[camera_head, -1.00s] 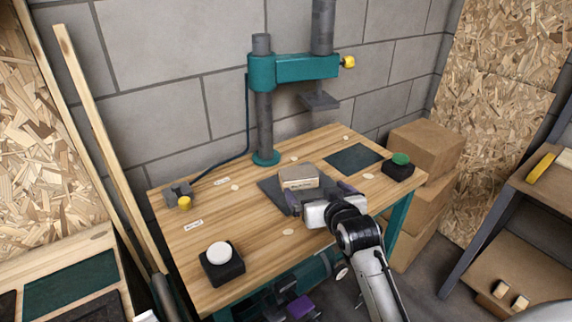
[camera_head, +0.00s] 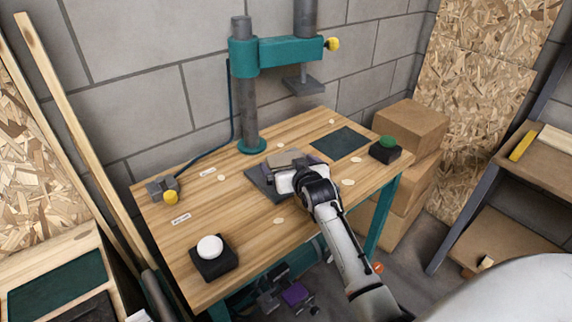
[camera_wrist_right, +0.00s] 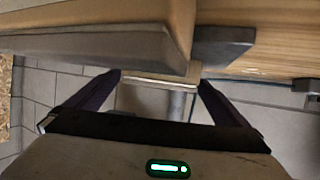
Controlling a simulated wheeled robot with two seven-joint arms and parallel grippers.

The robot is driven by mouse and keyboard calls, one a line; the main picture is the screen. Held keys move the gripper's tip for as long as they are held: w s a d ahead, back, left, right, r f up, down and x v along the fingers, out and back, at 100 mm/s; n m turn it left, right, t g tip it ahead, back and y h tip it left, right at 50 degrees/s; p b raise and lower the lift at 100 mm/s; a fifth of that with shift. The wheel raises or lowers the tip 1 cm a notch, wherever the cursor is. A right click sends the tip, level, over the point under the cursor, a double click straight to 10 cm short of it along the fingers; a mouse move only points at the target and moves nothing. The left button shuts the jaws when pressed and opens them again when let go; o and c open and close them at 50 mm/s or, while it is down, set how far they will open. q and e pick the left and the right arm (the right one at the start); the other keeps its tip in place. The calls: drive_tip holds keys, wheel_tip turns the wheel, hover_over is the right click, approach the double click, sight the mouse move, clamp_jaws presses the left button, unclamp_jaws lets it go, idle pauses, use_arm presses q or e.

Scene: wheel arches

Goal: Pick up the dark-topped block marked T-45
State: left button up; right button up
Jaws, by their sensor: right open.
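The block (camera_head: 286,158) has a grey-brown top and lies on a dark flat plate (camera_head: 262,183) on the wooden bench. Its marking cannot be read here. My right gripper (camera_head: 282,173) is open at the block's near side and hides part of it. In the right wrist view, a large tan body with a grey face, seemingly the block (camera_wrist_right: 95,42), is very close to the camera. The dark fingers of my right gripper (camera_wrist_right: 160,90) are spread apart there; I cannot tell whether they touch the block. My left gripper is not in view.
A green button box (camera_head: 385,150) is at right, a white button box (camera_head: 212,257) at front left, and a yellow-knobbed device (camera_head: 165,189) at left. Cardboard boxes (camera_head: 410,128) stand right of the bench. The bench's left middle is mostly clear.

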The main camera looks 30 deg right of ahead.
drive_tip(key=shift+w+d+f, duration=0.1)
drive_tip(key=shift+w+d, duration=0.05)
drive_tip(key=shift+w, duration=0.15)
drive_tip(key=c, duration=1.1)
